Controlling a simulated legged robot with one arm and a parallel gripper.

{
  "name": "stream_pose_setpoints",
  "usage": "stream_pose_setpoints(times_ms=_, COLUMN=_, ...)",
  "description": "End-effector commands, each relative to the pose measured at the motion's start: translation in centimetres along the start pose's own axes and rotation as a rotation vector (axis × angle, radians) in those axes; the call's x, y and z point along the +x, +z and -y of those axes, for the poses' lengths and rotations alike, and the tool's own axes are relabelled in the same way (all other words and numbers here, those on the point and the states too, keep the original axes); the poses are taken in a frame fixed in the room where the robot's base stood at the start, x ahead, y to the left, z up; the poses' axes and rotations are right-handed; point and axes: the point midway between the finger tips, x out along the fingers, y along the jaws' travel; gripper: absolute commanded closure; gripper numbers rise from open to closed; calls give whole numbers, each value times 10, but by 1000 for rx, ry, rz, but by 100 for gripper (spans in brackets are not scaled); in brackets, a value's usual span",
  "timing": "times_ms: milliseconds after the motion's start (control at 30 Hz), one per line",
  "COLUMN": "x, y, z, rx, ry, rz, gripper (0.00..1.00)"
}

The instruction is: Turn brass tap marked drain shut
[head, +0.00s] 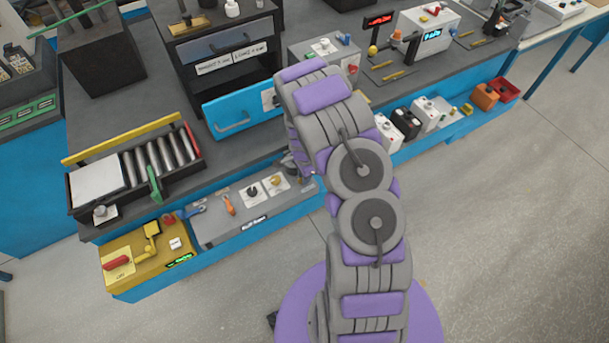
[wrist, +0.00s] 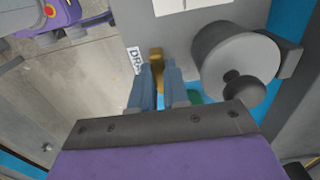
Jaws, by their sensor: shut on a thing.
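The brass tap (wrist: 156,54) shows in the wrist view as a small gold handle on a grey panel. A white label (wrist: 134,61) beside it begins with "DRA"; the rest is hidden. My gripper (wrist: 158,72) has its blue-grey fingers on both sides of the tap and is shut on it. The lower part of the tap is hidden between the fingers. In the head view my own arm covers the gripper, and I cannot make out the tap there.
A grey round housing with a dark knob (wrist: 243,92) stands close to the right of my fingers. Open floor (head: 510,200) lies to the right.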

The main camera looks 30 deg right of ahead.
Motion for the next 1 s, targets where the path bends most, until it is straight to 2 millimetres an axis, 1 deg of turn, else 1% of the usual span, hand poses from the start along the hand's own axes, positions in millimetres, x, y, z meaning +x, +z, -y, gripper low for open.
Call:
stream_pose_setpoints(times_ms=67, x=0, y=0, z=2, rx=2, ry=-4, rz=-1, gripper=100)
stream_pose_setpoints(times_ms=100, x=-1, y=0, z=2, rx=1, ry=-4, rz=-1, gripper=83)
stream_pose_setpoints(times_ms=300, x=0, y=0, z=1, rx=0, ry=-3, rz=-1, gripper=64)
stream_pose_setpoints(times_ms=367, x=0, y=0, z=1, rx=0, ry=-3, rz=-1, gripper=60)
stream_pose_setpoints(times_ms=600, x=-1, y=0, z=0, rx=-1, ry=-2, rz=0, gripper=60)
stream_pose_setpoints(times_ms=733, x=-9, y=0, z=1, rx=-1, ry=-3, rz=-1, gripper=60)
stream_pose_setpoints(times_ms=867, x=-29, y=0, z=2, rx=-1, ry=-6, rz=-2, gripper=60)
stream_pose_setpoints(times_ms=1000, x=-56, y=-1, z=2, rx=-2, ry=-8, rz=-3, gripper=60)
